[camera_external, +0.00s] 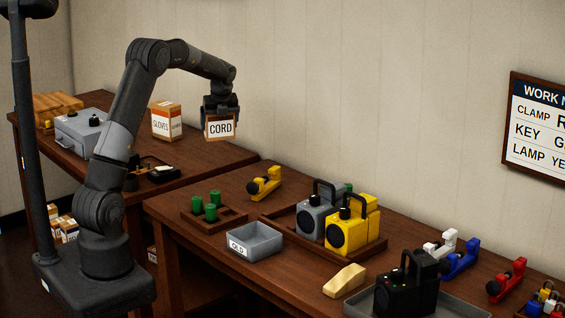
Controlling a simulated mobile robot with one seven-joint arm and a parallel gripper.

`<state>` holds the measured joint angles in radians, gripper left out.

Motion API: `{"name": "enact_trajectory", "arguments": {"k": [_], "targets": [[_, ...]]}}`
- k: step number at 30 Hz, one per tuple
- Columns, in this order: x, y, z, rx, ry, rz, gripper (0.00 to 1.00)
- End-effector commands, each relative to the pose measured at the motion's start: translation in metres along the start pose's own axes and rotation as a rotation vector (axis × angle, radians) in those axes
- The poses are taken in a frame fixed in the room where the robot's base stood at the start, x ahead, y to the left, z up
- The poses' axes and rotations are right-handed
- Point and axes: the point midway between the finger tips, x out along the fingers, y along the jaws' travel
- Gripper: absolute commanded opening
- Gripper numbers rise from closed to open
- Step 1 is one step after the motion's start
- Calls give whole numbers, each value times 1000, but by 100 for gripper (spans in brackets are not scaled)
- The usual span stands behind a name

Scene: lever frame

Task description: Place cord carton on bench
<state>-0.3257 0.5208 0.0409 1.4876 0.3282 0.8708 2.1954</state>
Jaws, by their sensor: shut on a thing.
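The cord carton (220,128) is a small brown box with a white label reading CORD. My gripper (220,112) points down and is shut on the top of the carton. It holds the carton in the air, near the gap between two wooden tables. The front bench (190,241) is a dark wooden table that runs from the middle to the lower right. The other wooden table (215,150) stands behind and to the left. The picture does not mark which table the task calls the bench.
A gloves carton (166,121) and a grey case (82,130) stand on the left table. The front table holds a yellow clamp (265,184), green cylinders in a tray (232,226), a grey OLD bin (255,241), lamps in a wooden tray (345,258) and a tan block (345,281).

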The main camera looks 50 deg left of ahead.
Motion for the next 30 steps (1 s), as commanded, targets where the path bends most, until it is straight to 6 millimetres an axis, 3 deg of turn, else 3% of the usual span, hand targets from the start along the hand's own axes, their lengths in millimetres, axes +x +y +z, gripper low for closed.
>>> {"name": "enact_trajectory", "arguments": {"k": [3,11,24,30], "targets": [[4,22,10,-36,0,14,62],[10,32,16,-51,0,21,62],[90,75,68,-51,1,22,62],[108,84,81,-50,0,20,62]]}}
